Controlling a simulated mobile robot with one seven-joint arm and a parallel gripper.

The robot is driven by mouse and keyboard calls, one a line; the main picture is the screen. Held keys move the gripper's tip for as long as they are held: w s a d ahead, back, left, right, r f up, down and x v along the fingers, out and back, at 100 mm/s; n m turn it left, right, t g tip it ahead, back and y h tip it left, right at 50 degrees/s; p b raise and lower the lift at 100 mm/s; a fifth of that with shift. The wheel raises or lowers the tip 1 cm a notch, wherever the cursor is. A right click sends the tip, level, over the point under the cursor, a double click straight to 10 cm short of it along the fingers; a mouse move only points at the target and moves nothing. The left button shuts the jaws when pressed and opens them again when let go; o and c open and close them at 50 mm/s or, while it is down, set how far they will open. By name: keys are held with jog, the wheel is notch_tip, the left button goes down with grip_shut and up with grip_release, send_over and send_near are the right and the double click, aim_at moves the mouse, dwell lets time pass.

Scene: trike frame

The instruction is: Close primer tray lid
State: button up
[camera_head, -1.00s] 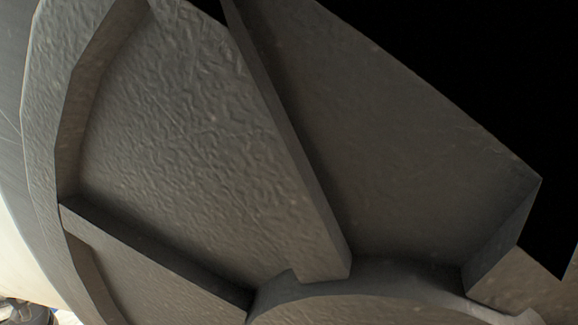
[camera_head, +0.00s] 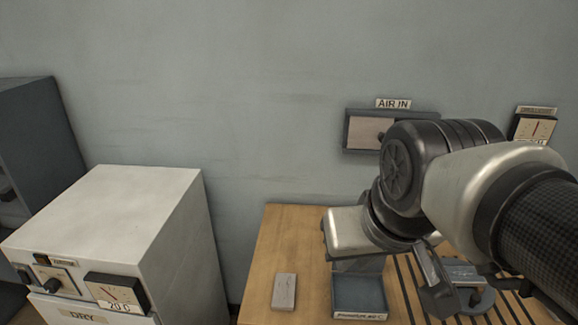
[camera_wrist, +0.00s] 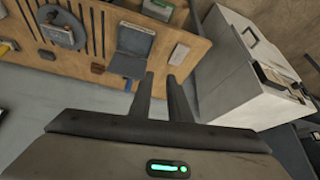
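The primer tray (camera_head: 360,314) is a small blue-grey open box with a labelled front edge, on the wooden bench left of the slotted area. Its lid (camera_head: 358,264) stands raised at the back edge, partly under my arm. The fingertips appear just short of the lid in the picture; contact cannot be told.
A pale block (camera_head: 284,291) lies left of the tray. A round dark fixture (camera_head: 468,302) stands to the right, near bench slots. A white DRY cabinet (camera_head: 120,235) stands left of the wooden bench (camera_head: 290,235). An AIR IN panel (camera_head: 362,133) is on the wall behind.

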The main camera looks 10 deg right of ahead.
jog(key=w+r, duration=0.2)
jog(key=w, duration=0.1)
jog(key=w+d+r+g+p, duration=0.1)
jog(key=w, duration=0.3)
jog(key=w+d+r+g+p, duration=0.1)
jog(key=w+r, duration=0.1)
jog(key=w, duration=0.1)
jog(key=shift+w+d+r+m, duration=0.15)
jog(key=shift+w+r+m, duration=0.15)
jog(key=shift+w+r, duration=0.1)
grip_shut()
jog(key=w+d+f+m+g+p, duration=0.1)
jog(key=w+d+f+g+p, duration=0.15)
jog(key=w, duration=0.65)
jog(key=w+d+f+g+p, duration=0.1)
jog(key=w+d+f, duration=0.25)
jog(key=w, duration=0.45)
jog(key=w+d+f+g+p, duration=0.2)
jog(key=w+d+f, duration=0.35)
jog(key=f, duration=0.35)
jog(key=s+a+f, duration=0.1)
jog(key=s+f, duration=0.4)
jog(key=f, duration=0.5)
jog(key=shift+s+f+m+p, duration=0.15)
jog(key=shift+s+m+p, duration=0.15)
jog(key=shift+p, duration=0.15)
jog(key=shift+a, duration=0.1)
